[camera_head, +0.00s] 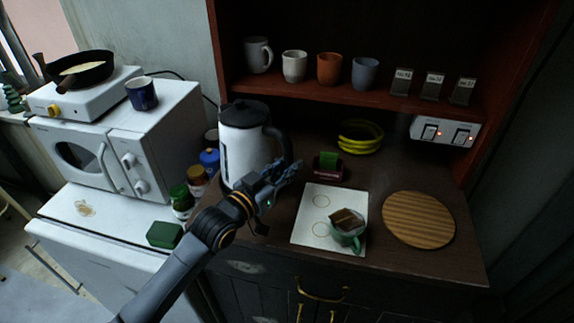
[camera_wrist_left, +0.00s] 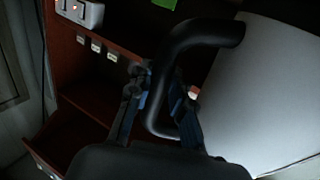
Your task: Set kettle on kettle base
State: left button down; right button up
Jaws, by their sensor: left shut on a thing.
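The kettle (camera_head: 238,150) has a white body, a black lid and a black handle. It stands upright at the left end of the dark wooden counter. My left gripper (camera_head: 282,178) reaches in from the front left and is shut on the handle. In the left wrist view, the black handle (camera_wrist_left: 158,112) passes between the fingers of the gripper (camera_wrist_left: 158,92), with the white kettle body (camera_wrist_left: 265,90) to the right. The kettle base cannot be made out. The kettle's underside is partly hidden, so I cannot tell whether it touches the counter. My right gripper is not in view.
Yellow dishes (camera_head: 360,137) and a small dark box (camera_head: 328,169) sit behind. Jars (camera_head: 181,199) crowd the kettle's left. A shelf (camera_head: 300,88) with mugs hangs above.

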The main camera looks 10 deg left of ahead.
pick_arm(q)
jog(key=shift+f, duration=0.2)
dwell(0.3)
jog(key=c, duration=1.5)
grip_release()
jog(key=shift+s+f+b, duration=0.1)
jog(key=shift+f+b, duration=0.2)
jog(key=shift+f, duration=0.15)
jog(key=shift+p+v, duration=1.7)
jog(key=shift+v, duration=3.8)
jog(key=shift+r, duration=0.1)
